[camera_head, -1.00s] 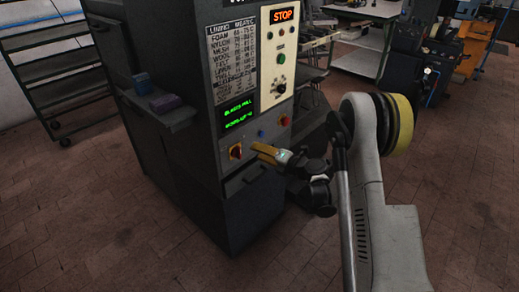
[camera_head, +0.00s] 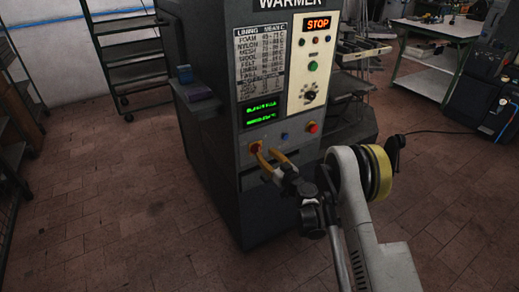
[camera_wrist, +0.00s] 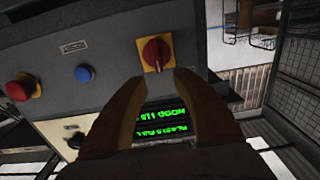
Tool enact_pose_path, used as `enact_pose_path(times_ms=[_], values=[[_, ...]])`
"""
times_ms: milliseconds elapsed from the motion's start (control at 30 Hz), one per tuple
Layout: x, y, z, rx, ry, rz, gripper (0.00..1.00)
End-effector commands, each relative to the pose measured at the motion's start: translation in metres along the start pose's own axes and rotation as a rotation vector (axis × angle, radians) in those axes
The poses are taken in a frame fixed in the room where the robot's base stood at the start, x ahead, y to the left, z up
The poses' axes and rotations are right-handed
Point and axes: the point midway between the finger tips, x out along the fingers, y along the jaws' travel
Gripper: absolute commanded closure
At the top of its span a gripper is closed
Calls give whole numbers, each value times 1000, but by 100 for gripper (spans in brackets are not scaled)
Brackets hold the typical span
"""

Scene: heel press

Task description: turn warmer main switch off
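The warmer (camera_head: 245,200) is a dark grey cabinet. Its main switch (camera_head: 256,147), a red rotary knob on a yellow plate, is at the lower left of the front panel. In the wrist view the switch (camera_wrist: 155,52) is just beyond the fingertips, with its handle running roughly up and down the picture. My gripper (camera_head: 266,153) is open, its two tan fingers pointing at the switch. In the wrist view the gripper (camera_wrist: 160,80) has its fingertips apart and nothing between them. Whether a fingertip touches the plate I cannot tell.
The green display (camera_head: 262,115) is lit, as is the STOP sign (camera_head: 318,25). A blue button (camera_head: 284,136) and a red button (camera_head: 312,127) sit right of the switch. A side shelf (camera_head: 205,100) juts out left. The floor in front is clear.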

Motion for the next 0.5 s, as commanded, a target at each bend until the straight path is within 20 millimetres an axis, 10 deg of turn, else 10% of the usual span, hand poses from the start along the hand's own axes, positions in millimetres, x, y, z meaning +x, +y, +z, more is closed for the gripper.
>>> enact_pose_path(times_ms=[500], values=[[64,0,0,-3,0,0,67]])
